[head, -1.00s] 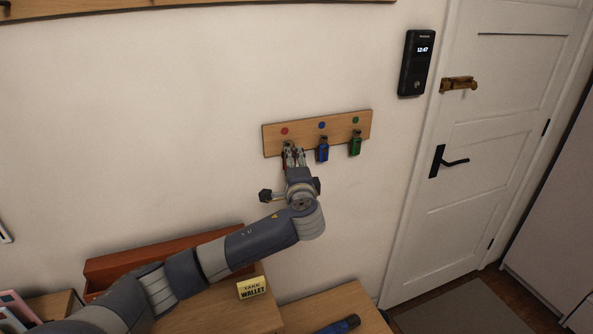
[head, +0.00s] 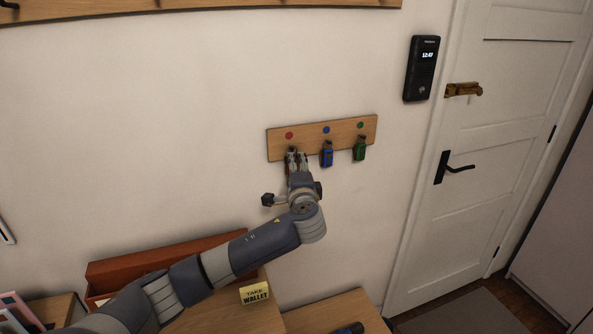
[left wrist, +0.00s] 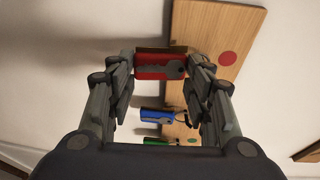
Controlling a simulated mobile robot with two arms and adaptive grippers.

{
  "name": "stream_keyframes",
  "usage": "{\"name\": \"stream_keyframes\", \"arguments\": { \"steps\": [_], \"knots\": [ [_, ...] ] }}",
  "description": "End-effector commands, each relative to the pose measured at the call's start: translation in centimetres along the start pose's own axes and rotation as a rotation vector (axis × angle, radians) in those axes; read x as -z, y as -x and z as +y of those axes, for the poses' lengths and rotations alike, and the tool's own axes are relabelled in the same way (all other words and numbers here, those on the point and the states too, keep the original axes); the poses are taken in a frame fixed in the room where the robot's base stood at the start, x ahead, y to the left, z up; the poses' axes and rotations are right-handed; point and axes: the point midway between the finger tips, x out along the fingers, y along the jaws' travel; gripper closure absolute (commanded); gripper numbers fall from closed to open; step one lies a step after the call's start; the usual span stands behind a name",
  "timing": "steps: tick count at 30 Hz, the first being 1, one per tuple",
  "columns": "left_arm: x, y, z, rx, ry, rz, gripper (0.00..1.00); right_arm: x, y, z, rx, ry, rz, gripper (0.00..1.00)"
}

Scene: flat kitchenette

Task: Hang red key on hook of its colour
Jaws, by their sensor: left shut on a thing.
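The wooden key board (head: 307,139) is on the wall, with red (head: 289,135), blue and green dots along it. My left gripper (head: 297,157) is at its left end, just below the red dot. In the left wrist view my left gripper (left wrist: 160,82) is shut on the red key (left wrist: 151,72), a red tag with a grey key shape, held between the fingertips beside the board. I cannot tell whether it touches the hook under the red dot. The blue key (head: 327,155) and green key (head: 360,149) hang below their own dots. My right gripper is out of view.
The blue key (left wrist: 157,116) hangs close to my fingers in the wrist view. A wooden rail (head: 200,10) runs above. A wall intercom (head: 421,68) and a white door (head: 490,130) are to the right. A yellow wallet note (head: 254,293) and furniture are below.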

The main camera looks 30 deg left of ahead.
Motion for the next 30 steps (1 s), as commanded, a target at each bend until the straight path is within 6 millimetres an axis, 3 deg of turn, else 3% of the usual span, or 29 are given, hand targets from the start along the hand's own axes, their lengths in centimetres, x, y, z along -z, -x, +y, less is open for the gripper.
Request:
{"name": "stream_keyframes", "arguments": {
  "steps": [1, 2, 4, 19, 23, 30],
  "knots": [
    [0.0, 0.0, 0.0, 0.0, 0.0, 0.0, 0.75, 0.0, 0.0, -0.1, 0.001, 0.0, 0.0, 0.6],
    [0.0, 0.0, 0.0, 0.0, 0.0, 0.0, 0.46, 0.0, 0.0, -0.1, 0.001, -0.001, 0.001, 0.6],
    [0.0, 0.0, 0.0, 0.0, 0.0, 0.0, 0.3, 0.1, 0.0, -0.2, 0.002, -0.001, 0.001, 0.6],
    [0.1, 0.7, 0.0, 0.001, 0.0, 0.002, 0.3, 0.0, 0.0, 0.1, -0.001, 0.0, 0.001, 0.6],
    [0.1, 2.3, 0.0, 0.001, 0.0, 0.003, 0.3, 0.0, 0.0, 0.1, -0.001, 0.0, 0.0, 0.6],
    [0.1, 6.9, 0.1, -0.002, 0.002, 0.004, 0.3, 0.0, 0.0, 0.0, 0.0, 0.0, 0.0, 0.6]
  ]
}}
